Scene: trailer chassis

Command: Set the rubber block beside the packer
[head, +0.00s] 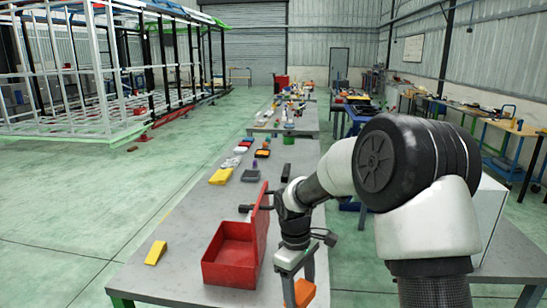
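My gripper (297,290) hangs at the right side of the near table, beside the red box. An orange piece (305,293) shows at its fingers at the bottom edge of the picture; I cannot tell whether it is gripped. A small black upright block (286,172) stands at the table's right side, beyond the red box; it may be the rubber block, but I cannot be sure. A yellow wedge-shaped piece (155,253) lies alone at the front left of the table. I cannot tell which object is the packer.
An open red box (229,262) with its lid raised stands on the near grey table (178,219). A yellow piece (221,176), a black piece (251,175) and several small items lie farther back. The table's left and middle are mostly clear. A trailer frame (70,75) stands at left.

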